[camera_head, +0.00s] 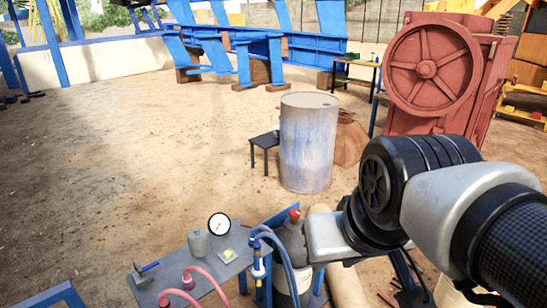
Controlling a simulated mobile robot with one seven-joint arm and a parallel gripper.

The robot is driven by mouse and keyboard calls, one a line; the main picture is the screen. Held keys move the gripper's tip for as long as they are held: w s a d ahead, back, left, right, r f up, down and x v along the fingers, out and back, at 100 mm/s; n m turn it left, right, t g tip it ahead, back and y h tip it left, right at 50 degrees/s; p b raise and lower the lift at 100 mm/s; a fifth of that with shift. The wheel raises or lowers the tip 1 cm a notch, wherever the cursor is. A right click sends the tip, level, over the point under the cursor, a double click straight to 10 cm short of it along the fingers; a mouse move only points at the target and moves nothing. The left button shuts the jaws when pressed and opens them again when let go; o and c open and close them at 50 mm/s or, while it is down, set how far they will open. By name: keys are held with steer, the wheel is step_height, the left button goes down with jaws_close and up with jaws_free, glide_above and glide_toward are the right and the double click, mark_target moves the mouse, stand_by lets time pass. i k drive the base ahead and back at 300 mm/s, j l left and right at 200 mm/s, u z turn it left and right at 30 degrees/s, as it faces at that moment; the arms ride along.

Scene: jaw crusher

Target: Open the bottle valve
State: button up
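A dark grey gas bottle (291,241) stands upright at the bottom centre, beside a small grey table. Its red valve top (294,214) shows above the bottle's shoulder; whether the valve is open or shut cannot be told. My arm comes in from the right, and its silver end link lies just right of the bottle, overlapping its edge in the picture. Whether they touch cannot be told. I cannot make out my gripper's fingers.
Blue hoses (283,254) run close by the bottle's left side. A big drum (307,142) stands behind. Open sandy ground lies at left.

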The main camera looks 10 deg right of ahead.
mark_target(295, 213)
steer(key=z, duration=0.2)
steer(key=i+l+u, duration=0.25)
steer(key=i, duration=0.2)
steer(key=i+l+u, duration=0.2)
steer(key=i, duration=0.25)
steer(key=i+l+u, duration=0.25)
steer(key=i, duration=0.15)
